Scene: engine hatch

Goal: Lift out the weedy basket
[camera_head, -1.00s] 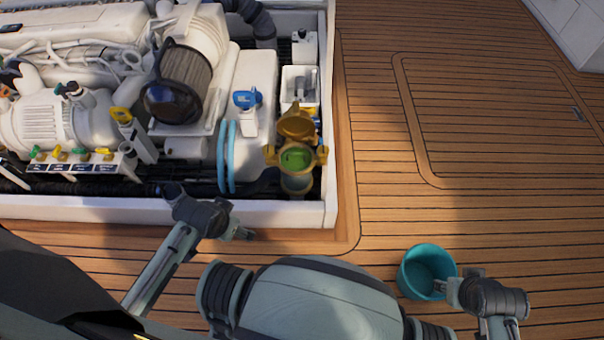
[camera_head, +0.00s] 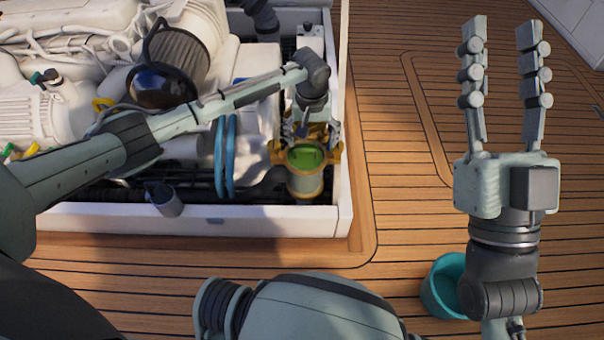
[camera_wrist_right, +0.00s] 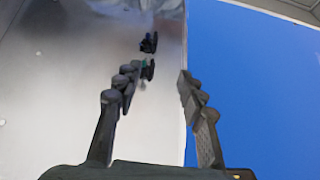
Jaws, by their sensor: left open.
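The green weedy basket (camera_head: 306,156) sits inside the open brass-coloured strainer (camera_head: 305,187) at the near right corner of the engine hatch; only its green top shows. My left gripper (camera_head: 309,134) is open, pointing down at the far side of the strainer mouth, with fingers spread to either side. I cannot tell whether it touches the strainer. The strainer's raised lid is mostly hidden behind it. My right gripper (camera_head: 501,28) is raised over the deck at the right, open and empty. Its spread fingers also show in the right wrist view (camera_wrist_right: 158,76).
A teal bucket (camera_head: 444,286) stands on the deck, partly behind my right arm. The white hatch rim (camera_head: 215,221) runs in front of and right of the strainer. Blue hoses (camera_head: 223,158) stand left of it. The wooden deck (camera_head: 398,180) between hatch and right arm is clear.

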